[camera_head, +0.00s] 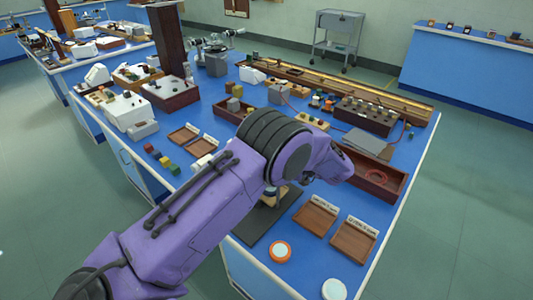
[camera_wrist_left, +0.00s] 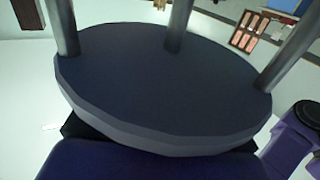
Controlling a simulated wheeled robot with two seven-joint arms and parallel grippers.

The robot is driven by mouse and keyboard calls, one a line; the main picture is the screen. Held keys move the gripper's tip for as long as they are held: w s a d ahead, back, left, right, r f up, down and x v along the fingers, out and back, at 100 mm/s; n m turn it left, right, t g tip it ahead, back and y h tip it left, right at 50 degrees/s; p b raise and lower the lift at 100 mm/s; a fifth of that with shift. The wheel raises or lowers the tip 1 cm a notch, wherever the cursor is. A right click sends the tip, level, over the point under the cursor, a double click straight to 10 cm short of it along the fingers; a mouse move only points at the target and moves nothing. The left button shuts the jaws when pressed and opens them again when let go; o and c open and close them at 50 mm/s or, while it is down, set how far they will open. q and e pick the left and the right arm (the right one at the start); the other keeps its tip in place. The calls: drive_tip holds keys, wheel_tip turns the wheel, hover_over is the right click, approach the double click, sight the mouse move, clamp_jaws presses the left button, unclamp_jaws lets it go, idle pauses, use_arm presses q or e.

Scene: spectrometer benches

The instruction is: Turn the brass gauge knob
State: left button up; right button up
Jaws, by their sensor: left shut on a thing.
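My left arm crosses the middle of the head view from the lower left and bends down over the near part of the blue bench. My left gripper (camera_head: 282,192) is below the wrist, mostly hidden by the arm, and is shut. A small pale brass-coloured part (camera_head: 268,194) shows beside it, above a dark mat (camera_head: 258,224); the arm covers most of this spot, and I cannot make out the knob's shape or angle. In the left wrist view a dark round plate (camera_wrist_left: 160,85) with three grey posts fills the middle; the fingertips do not show. My right gripper is not in view.
Two wooden trays with labels (camera_head: 352,240) lie right of the mat. An orange-rimmed round dish (camera_head: 279,251) and a white one (camera_head: 334,290) stand at the near edge. A red-brown open box (camera_head: 388,190) is at the right. Instruments crowd the back.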

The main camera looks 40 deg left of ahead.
use_arm(q)
drive_tip(key=n+g+h, duration=0.2)
drive_tip(key=g, duration=0.1)
drive_tip(key=n+g+h, duration=0.1)
drive_tip(key=shift+s+d+f+n+g, duration=0.15)
drive_tip(key=shift+s+n+g, duration=0.15)
drive_tip(key=shift+g, duration=0.1)
drive_tip(key=shift+n+g+h, duration=0.3)
drive_tip(key=shift+g, duration=0.1)
drive_tip(key=o, duration=1)
drive_tip(key=shift+c, duration=0.2)
drive_tip(key=shift+s, duration=0.1)
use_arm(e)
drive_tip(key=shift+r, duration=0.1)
